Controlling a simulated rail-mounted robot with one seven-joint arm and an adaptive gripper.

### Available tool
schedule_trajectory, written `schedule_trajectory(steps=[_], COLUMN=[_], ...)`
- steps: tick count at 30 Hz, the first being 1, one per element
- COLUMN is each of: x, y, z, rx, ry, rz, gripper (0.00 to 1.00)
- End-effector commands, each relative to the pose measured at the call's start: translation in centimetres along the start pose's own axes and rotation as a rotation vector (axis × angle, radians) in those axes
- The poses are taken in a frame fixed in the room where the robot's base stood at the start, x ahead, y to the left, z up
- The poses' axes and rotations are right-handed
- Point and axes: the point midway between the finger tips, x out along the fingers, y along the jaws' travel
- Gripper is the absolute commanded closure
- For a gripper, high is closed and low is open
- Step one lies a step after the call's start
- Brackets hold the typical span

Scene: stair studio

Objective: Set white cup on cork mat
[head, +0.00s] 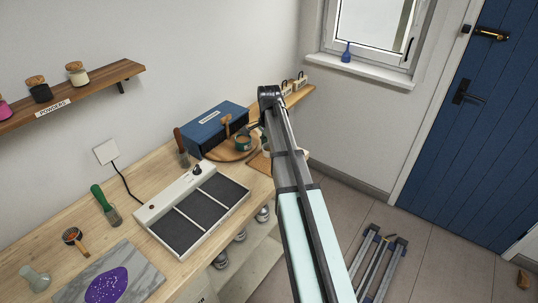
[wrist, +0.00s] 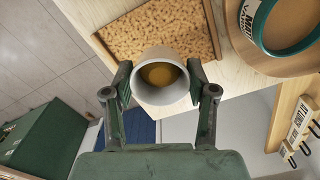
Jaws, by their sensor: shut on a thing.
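The white cup (wrist: 142,93) is between the fingers of my gripper (wrist: 160,80) in the wrist view, with something yellow-brown inside it. My gripper is shut on the cup's sides. The cork mat (wrist: 150,32), speckled tan, lies on the wooden bench just beyond the cup, and the cup's rim overlaps the mat's near edge in this view. I cannot tell the cup's height above the bench. In the head view my arm hides the gripper and most of the cup; a part of the mat (head: 259,163) shows left of the arm.
A panel with dark pads (head: 190,218) lies nearer on the bench (head: 150,185). Hooks (wrist: 306,148) show right in the wrist view.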

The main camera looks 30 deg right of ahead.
Motion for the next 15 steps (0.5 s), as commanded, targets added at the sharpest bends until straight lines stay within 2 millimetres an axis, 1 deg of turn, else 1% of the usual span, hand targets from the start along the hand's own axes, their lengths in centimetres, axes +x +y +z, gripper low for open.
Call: schedule_trajectory(steps=[8, 12, 15], x=[1.6, 3.2, 4.1], y=[0.1, 0.1, 0.0], z=[0.0, 0.0, 0.0], rx=[0.0, 0.0, 0.0], ry=[-0.001, -0.001, 0.0], rz=[0.001, 0.002, 0.0], gripper=[0.78, 0.78, 0.78])
